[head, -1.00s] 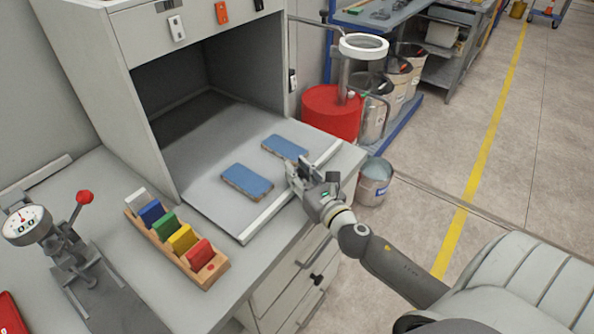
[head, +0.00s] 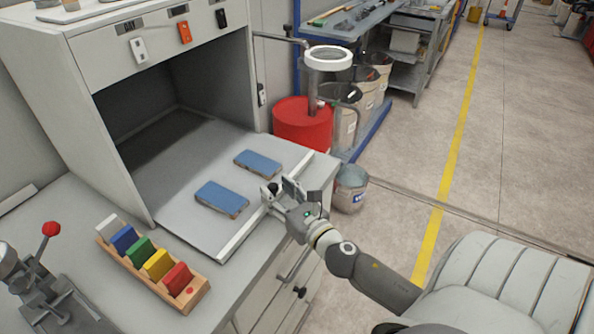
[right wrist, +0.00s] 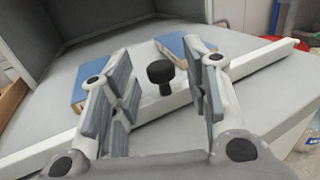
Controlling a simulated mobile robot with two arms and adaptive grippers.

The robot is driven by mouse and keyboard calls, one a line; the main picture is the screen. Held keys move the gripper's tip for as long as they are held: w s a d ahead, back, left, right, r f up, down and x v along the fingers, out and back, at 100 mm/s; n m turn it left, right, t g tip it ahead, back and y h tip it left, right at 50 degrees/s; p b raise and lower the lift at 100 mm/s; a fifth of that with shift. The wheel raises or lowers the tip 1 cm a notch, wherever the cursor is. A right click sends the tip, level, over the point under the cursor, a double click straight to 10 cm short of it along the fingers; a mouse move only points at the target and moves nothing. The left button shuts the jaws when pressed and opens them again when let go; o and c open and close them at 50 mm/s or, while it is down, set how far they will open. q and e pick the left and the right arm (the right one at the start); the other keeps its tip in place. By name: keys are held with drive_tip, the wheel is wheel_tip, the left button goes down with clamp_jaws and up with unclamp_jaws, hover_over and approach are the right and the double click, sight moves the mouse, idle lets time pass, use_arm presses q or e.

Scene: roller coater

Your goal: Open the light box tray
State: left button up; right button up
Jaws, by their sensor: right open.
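The light box tray (head: 180,205) is a grey sheet that extends out of the open light box (head: 150,95) over the worktop. A pale bar (head: 240,238) runs along its front edge and carries a black knob (right wrist: 160,73). Two blue blocks (head: 220,198) (head: 258,163) lie on the tray. My right gripper (head: 281,188) is open at the front bar. In the right wrist view, the knob stands between its spread fingers, with gaps on both sides. My left gripper is not in view.
A wooden rack of coloured pieces (head: 150,268) stands left of the tray, near a gauge device with a red ball handle (head: 50,229). A bucket (head: 350,188) and a red drum (head: 302,122) stand beyond the counter. Floor to the right is open.

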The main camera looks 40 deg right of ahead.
drive_tip(key=s, duration=0.9)
drive_tip(key=shift+s+a, duration=0.2)
drive_tip(key=shift+a, duration=0.1)
